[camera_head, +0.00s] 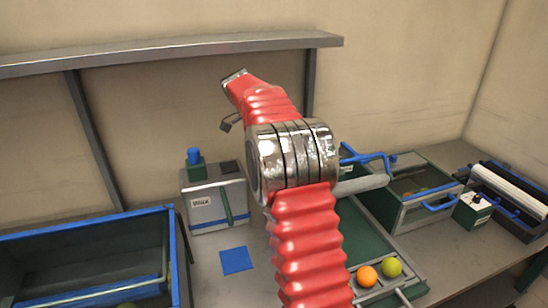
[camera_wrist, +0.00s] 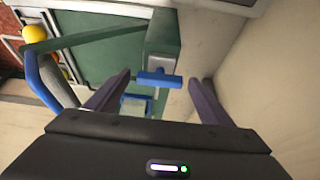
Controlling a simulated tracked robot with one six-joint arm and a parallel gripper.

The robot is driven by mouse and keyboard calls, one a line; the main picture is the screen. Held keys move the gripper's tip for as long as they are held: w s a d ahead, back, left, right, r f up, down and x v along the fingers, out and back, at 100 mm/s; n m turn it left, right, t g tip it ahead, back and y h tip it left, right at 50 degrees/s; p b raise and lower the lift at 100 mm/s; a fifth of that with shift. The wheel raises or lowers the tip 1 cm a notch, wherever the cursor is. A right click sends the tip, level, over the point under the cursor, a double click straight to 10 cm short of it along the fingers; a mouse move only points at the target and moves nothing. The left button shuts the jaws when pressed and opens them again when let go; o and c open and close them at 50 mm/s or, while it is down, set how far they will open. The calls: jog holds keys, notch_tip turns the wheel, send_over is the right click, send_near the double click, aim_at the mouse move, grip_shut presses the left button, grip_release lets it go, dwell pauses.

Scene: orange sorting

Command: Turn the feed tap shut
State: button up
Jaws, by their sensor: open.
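A blue T-shaped handle (camera_wrist: 158,78), which looks like the feed tap, sits at the end of a green housing (camera_wrist: 163,35) in the wrist view. My gripper (camera_wrist: 166,82) is open, with one dark finger left of the handle and one right of it. The fingers show no contact with it, and the gap to it in depth is hard to judge. In the head view blue bars (camera_head: 365,158) show just right of my arm, partly hidden by it. I cannot tell whether the tap is among them. My fingers are not discernible there.
A curved blue bar (camera_wrist: 45,80) and a yellow fruit (camera_wrist: 33,33) lie left of my gripper; a pale wall (camera_wrist: 270,90) is close on the right. A shelf (camera_head: 170,52) runs above.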

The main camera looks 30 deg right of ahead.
jog(key=v, duration=1.3)
jog(key=shift+a+r, duration=0.2)
jog(key=shift+r, duration=0.1)
dwell(0.4)
jog(key=s+a+r+n+t+y, duration=0.2)
jog(key=s+a+n+t, duration=0.2)
jog(key=s+a+n, duration=0.95)
jog(key=s+a+f+n+t+y, duration=0.1)
jog(key=s+a+f+n, duration=0.2)
jog(key=s+a+f, duration=0.2)
jog(key=s+a+f+n+t+y, duration=0.1)
jog(key=s+a+f+n, duration=0.3)
jog(key=s+f, duration=0.5)
jog(key=s, duration=0.5)
jog(key=shift+s+a+t, duration=0.3)
jog(key=shift+a+t, duration=0.1)
